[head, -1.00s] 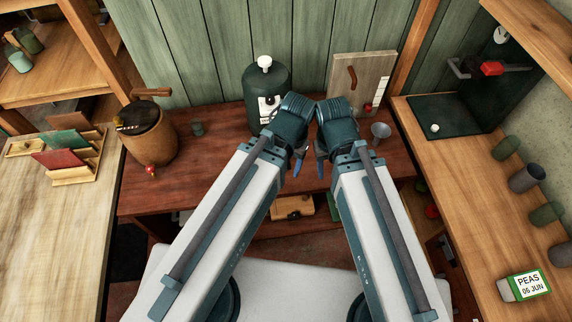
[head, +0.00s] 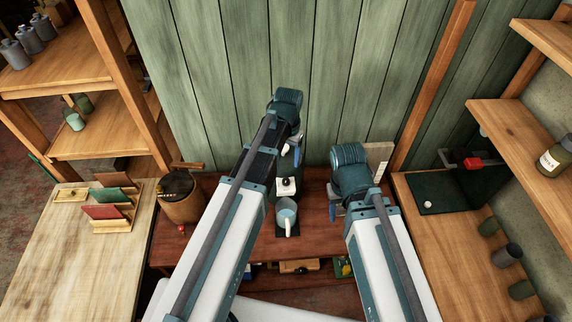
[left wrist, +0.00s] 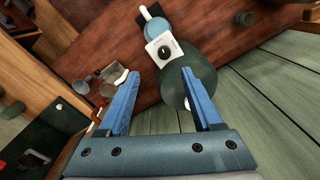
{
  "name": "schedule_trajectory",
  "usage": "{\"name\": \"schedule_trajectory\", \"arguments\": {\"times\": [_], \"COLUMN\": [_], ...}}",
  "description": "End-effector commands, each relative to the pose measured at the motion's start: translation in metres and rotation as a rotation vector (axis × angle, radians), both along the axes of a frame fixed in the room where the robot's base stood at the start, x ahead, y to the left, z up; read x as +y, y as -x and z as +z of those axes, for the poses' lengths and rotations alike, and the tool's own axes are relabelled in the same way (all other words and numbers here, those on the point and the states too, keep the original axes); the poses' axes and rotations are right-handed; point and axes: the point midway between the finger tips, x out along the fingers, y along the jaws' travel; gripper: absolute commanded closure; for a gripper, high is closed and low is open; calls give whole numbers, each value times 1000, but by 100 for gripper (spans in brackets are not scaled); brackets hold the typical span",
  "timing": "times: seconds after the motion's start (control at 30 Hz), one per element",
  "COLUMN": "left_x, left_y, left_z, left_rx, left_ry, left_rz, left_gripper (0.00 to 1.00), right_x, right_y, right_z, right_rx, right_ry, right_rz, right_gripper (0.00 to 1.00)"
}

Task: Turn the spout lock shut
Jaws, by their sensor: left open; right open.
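A dark green dispenser (left wrist: 198,84) stands at the back of the red-brown bench. On its front is a white square block with a round black knob (left wrist: 164,50), which I take as the spout lock. In the head view the white block (head: 286,187) shows below my left gripper, which hides most of the dispenser. A pale blue mug (head: 287,220) stands in front of it. My left gripper (head: 297,153) is open and empty above the dispenser; in the left wrist view its fingers (left wrist: 161,75) point towards the block, apart from it. My right gripper (head: 336,208) is open to the right.
A pale board (head: 380,157) is partly hidden behind my right gripper. A green plank wall (head: 340,60) closes the back. Shelves and side counters flank the bench.

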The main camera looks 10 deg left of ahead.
Motion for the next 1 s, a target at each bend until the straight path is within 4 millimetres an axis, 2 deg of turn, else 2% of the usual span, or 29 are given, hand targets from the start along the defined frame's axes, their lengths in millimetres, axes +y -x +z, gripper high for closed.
{"name": "schedule_trajectory", "arguments": {"times": [0.03, 0.1, 0.47, 0.67, 1.0], "left_x": [3, 6, 7, 7, 7], "left_y": [-6, -10, -11, -11, -11], "left_z": [11, 14, 8, -7, -54], "left_rx": [-1, -3, -4, -4, -4], "left_ry": [2, 5, 6, 6, 6], "left_rz": [3, 4, 6, 6, 6], "left_gripper": [34, 34, 34, 34, 34], "right_x": [0, 0, 0, 0, -1], "right_y": [0, 0, 0, 0, -1], "right_z": [11, 14, 8, -7, -53], "right_rx": [0, 0, 0, 1, 0], "right_ry": [0, 0, 0, 1, 1], "right_rz": [-1, -2, 0, 9, 28], "right_gripper": [50, 50, 50, 50, 50]}}
